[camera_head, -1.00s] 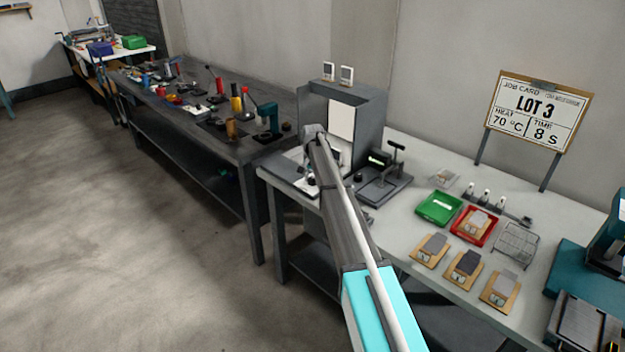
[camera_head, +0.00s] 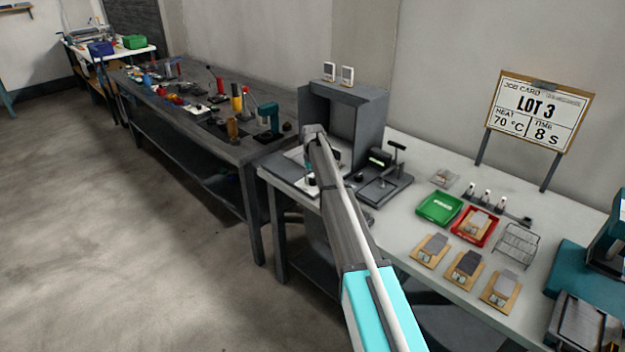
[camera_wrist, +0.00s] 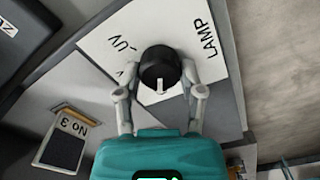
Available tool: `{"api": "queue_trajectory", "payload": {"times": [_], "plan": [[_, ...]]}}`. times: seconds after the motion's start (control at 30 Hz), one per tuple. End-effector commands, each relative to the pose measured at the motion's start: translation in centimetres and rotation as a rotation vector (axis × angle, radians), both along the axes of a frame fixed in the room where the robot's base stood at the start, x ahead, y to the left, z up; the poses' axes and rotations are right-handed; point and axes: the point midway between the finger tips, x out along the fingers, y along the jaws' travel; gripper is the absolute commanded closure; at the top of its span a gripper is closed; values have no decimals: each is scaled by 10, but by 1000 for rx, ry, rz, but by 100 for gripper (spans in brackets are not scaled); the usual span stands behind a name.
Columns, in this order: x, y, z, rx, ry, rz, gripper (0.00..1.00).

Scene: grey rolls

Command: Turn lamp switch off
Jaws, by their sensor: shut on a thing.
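The lamp switch is a round black knob (camera_wrist: 159,64) with a white pointer mark. It sits on a white plate (camera_wrist: 98,42) printed "LAMP" and "UV"; other lettering is partly covered. In the wrist view the pointer mark faces the bottom of the picture, towards my gripper's body. My gripper (camera_wrist: 159,74) has one finger on each side of the knob and is shut on it. In the head view my arm hides most of the gripper and knob, in front of a grey open-fronted booth (camera_head: 374,125). The booth's inside back wall looks dark grey.
A small device marked "No 3" (camera_wrist: 62,142) lies left of the fingers. Right of the booth stands a dark fixture with a lever (camera_head: 385,186). Farther right are a green tray (camera_head: 440,209), a red tray (camera_head: 462,235) and a wire rack (camera_head: 517,244). Two small white devices top the booth.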

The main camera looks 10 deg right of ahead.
Motion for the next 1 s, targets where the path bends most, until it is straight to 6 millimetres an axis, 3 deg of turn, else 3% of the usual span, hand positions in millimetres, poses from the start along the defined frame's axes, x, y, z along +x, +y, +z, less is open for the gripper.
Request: {"api": "queue_trajectory", "payload": {"times": [0.43, 0.47, 0.6, 1.0], "plan": [[-1, 0, 0, 1, 3, 14, 97], [-1, 0, 0, 1, 3, 14, 44], [-1, 0, 0, 1, 2, 13, 18], [0, 0, 0, 0, 1, 12, 15]]}}
